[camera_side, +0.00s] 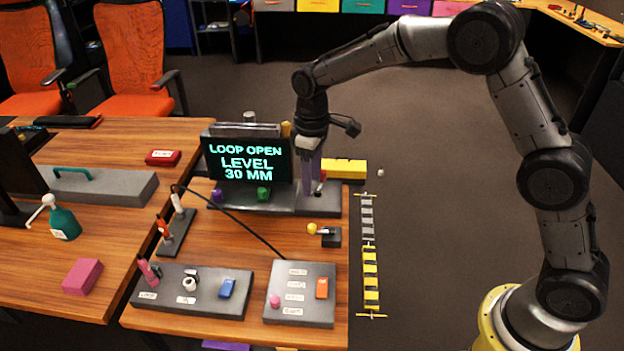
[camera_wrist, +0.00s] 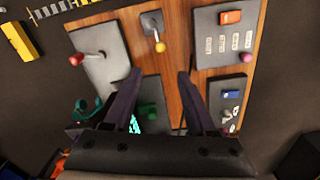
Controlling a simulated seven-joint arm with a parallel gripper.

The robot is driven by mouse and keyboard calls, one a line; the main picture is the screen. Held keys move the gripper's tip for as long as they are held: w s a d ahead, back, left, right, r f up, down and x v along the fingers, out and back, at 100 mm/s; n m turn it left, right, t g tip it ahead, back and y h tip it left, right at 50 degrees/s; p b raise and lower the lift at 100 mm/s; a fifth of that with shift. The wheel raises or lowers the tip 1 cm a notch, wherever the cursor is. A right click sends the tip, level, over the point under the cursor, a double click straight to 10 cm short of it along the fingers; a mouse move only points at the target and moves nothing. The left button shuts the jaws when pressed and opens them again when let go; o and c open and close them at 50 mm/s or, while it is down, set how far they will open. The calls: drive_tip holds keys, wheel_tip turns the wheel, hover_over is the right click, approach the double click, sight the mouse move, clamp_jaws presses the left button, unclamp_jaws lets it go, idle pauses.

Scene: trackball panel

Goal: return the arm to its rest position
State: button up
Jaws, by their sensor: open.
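My gripper (camera_side: 309,165) hangs pointing down over the back right of the wooden desk (camera_side: 210,235), beside the display. In the wrist view my gripper (camera_wrist: 159,78) has its two dark purple fingers apart, with nothing between them. The display (camera_side: 248,160) reads "LOOP OPEN LEVEL 30 MM". My fingers overlap a grey plate with a red-knobbed lever (camera_side: 321,182) in the side view; whether they touch it I cannot tell. The lever also shows in the wrist view (camera_wrist: 78,62), left of my fingers.
A yellow-knobbed joystick (camera_side: 318,230), a panel with an orange switch (camera_side: 321,288) and one with a blue switch (camera_side: 227,288) stand on the desk. A black cable arches over it. A yellow block (camera_side: 345,169) lies behind.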

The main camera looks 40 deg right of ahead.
drive_tip(key=shift+d, duration=0.1)
wheel_tip(320, 180, up, 11)
drive_tip(key=s+d+t, duration=0.2)
drive_tip(key=d, duration=0.1)
drive_tip(key=s+d+r+m+t, duration=0.2)
drive_tip(key=s+d+r, duration=0.1)
drive_tip(key=s+r, duration=0.65)
drive_tip(key=s+d+f+m, duration=0.1)
drive_tip(key=s+f+m, duration=0.1)
drive_tip(key=s, duration=0.8)
drive_tip(key=s+d+f+m+t, duration=0.1)
drive_tip(key=s+f, duration=0.4)
drive_tip(key=s, duration=0.5)
drive_tip(key=shift+s+d+f+m+t, duration=0.15)
drive_tip(key=shift+d+m+t, duration=0.15)
drive_tip(key=shift+d+m, duration=0.1)
